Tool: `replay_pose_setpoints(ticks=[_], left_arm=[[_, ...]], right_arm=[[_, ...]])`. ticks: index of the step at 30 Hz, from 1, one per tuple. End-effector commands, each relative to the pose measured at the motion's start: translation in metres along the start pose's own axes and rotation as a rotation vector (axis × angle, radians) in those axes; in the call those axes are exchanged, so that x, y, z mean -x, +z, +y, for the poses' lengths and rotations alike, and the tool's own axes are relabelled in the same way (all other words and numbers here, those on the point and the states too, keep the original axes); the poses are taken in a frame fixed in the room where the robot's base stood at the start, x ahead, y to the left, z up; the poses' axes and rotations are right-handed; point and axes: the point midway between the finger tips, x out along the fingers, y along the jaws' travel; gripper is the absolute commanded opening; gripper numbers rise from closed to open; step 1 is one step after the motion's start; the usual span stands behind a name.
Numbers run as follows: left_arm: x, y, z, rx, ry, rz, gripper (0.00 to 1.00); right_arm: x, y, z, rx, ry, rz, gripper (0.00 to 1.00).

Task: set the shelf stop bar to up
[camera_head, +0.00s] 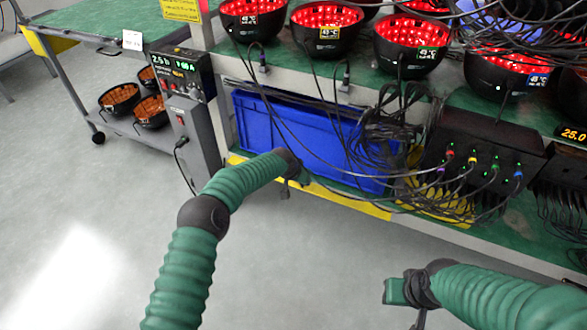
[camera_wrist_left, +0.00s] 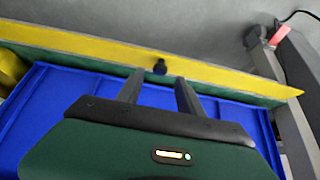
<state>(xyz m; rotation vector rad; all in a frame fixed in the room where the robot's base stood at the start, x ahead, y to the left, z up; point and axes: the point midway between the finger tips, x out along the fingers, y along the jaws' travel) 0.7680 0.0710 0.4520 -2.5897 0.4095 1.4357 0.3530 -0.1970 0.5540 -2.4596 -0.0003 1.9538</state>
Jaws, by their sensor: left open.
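The yellow shelf stop bar (camera_head: 345,201) runs along the front edge of the lower shelf, in front of the blue crate (camera_head: 255,122). I cannot tell for sure whether it is up or down. In the left wrist view the bar (camera_wrist_left: 80,45) crosses the top, with a small black knob (camera_wrist_left: 160,67) on it. My left gripper (camera_head: 294,184) is at the bar in the head view. In the left wrist view its open fingers (camera_wrist_left: 158,82) point at the knob, one on each side, with no visible grip. My right gripper (camera_head: 418,318) hangs low at the right, its fingers mostly hidden.
Black cables hang before the crate and run to a black box (camera_head: 480,155) on the right. Red-lit bowls (camera_head: 325,25) line the upper shelf. A grey power unit (camera_head: 190,120) stands left of the crate. A cart (camera_head: 60,60) is at far left. The front floor is clear.

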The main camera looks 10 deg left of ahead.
Motion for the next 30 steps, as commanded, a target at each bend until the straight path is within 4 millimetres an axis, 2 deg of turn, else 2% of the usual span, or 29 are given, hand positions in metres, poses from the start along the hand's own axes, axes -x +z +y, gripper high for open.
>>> replay_pose_setpoints(ticks=[1,6,9,13,18,26,28,29,30], left_arm=[[0.023,-0.007,0.0,-0.005,-0.002,0.001,0.44],[0.072,-0.006,-0.001,-0.003,-0.002,0.0,0.44],[0.099,-0.005,-0.001,-0.001,-0.003,0.002,0.44],[0.124,-0.004,-0.001,0.0,-0.002,0.001,0.44],[0.137,-0.001,-0.001,0.002,-0.001,0.0,0.44],[0.137,-0.001,-0.001,0.001,0.0,0.0,0.42],[0.134,0.008,-0.004,0.022,0.002,-0.02,0.42],[0.13,0.018,-0.008,0.05,0.007,-0.044,0.42],[0.122,0.039,-0.015,0.109,0.017,-0.094,0.42]], right_arm=[[0.016,-0.004,0.0,0.0,0.0,0.0,0.36],[0.039,-0.009,0.0,0.0,0.0,0.0,0.36],[0.049,-0.012,0.0,0.0,0.0,0.0,0.36],[0.058,-0.014,0.0,0.0,0.0,0.0,0.36],[0.061,-0.014,0.0,0.0,0.0,0.0,0.36],[0.06,-0.014,0.0,0.0,0.0,0.0,0.36],[0.061,-0.014,0.0,0.0,0.0,0.0,0.36],[0.062,-0.015,0.0,0.0,0.0,0.0,0.36],[0.064,-0.015,0.0,0.0,0.0,0.0,0.36]])
